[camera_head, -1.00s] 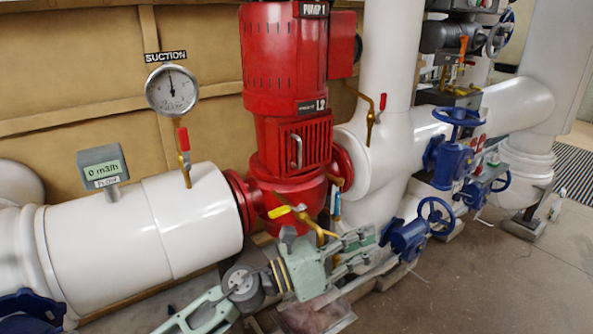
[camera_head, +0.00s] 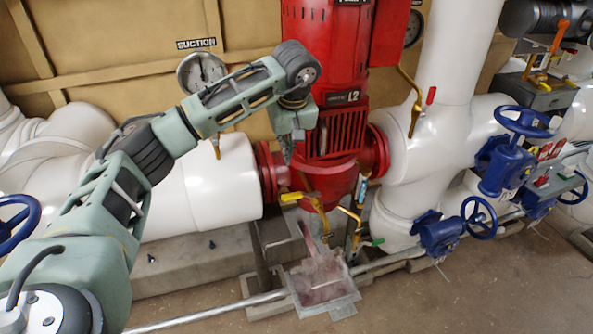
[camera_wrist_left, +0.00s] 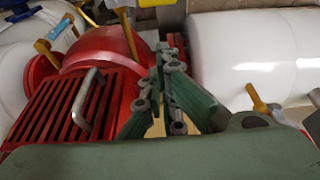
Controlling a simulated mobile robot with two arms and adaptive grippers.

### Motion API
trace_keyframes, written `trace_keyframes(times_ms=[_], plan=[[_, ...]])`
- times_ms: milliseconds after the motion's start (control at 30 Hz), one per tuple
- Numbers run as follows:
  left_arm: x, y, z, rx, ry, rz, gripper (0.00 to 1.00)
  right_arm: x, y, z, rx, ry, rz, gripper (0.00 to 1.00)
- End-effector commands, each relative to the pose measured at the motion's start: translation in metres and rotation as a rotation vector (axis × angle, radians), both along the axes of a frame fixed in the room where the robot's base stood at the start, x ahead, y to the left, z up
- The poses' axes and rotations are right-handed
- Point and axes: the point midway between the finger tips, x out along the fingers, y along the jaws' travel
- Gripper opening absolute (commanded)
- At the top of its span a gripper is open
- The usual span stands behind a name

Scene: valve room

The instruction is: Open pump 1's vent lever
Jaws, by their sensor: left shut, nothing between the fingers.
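Pump 1 (camera_head: 322,70) is the tall red unit in the middle of the head view; its top label is cut off. A yellow lever (camera_head: 291,197) sits low at the pump's front left, lying roughly level, on a brass pipe. No label on it is readable, so I cannot confirm that it is the vent lever. My left gripper (camera_head: 287,158) is shut and empty, pointing down above the yellow lever and apart from it. In the left wrist view the gripper (camera_wrist_left: 165,50) is beside the red pump casing (camera_wrist_left: 75,85). My right gripper is not in view.
A white suction pipe (camera_head: 215,190) runs left of the pump, with a gauge (camera_head: 199,70) behind my arm. Blue handwheels (camera_head: 478,218) stand to the right. A metal drain tray (camera_head: 325,285) lies below the lever. The floor at the lower right is clear.

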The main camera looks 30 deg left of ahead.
Motion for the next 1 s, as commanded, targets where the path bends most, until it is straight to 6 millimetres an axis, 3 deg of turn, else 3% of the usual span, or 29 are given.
trace_keyframes(times_ms=[467,667,1000], plan=[[-0.001,0.007,-0.001,0.017,0.008,0.006,0.00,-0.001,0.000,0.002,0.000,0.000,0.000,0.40],[0.005,0.014,-0.028,0.017,0.012,0.006,0.00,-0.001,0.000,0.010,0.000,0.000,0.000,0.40],[0.018,0.029,-0.092,0.015,0.009,0.004,0.00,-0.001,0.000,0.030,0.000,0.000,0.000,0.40]])
